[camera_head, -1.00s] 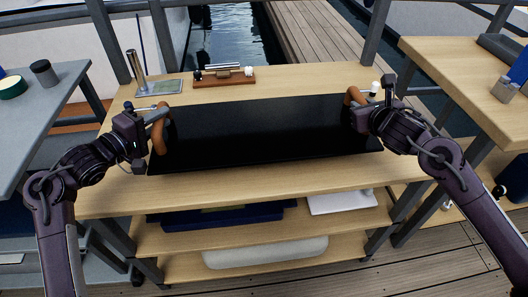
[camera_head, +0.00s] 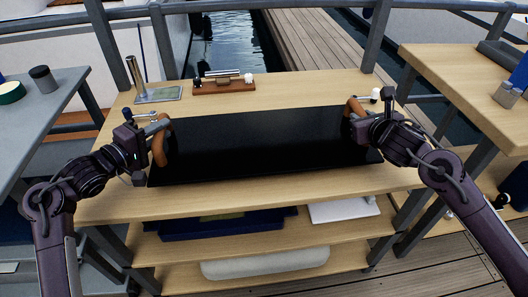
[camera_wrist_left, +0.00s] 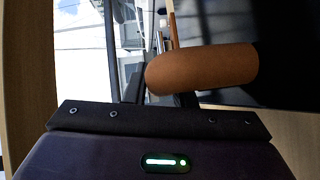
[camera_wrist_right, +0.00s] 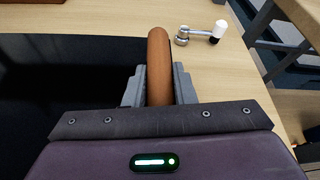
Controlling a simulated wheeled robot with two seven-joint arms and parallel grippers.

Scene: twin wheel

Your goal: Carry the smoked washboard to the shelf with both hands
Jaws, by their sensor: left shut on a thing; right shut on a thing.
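The smoked washboard (camera_head: 265,143) is a wide, glossy black panel with a brown curved handle at each end. It lies level over the wooden bench top; I cannot tell whether it touches the wood. My left gripper (camera_head: 158,127) is shut on the left handle (camera_head: 160,146); that handle also shows in the left wrist view (camera_wrist_left: 205,68). My right gripper (camera_head: 362,117) is shut on the right handle (camera_head: 351,108), seen between the fingers in the right wrist view (camera_wrist_right: 159,65). Parts of both handles are hidden by the fingers.
The bench (camera_head: 290,88) holds a brown block with fittings (camera_head: 224,86) and a metal cylinder on a plate (camera_head: 158,94) behind the board. A crank (camera_head: 372,97) lies by the right handle. Lower shelves hold a blue tray (camera_head: 215,225) and a white bin (camera_head: 265,262). Tables flank both sides.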

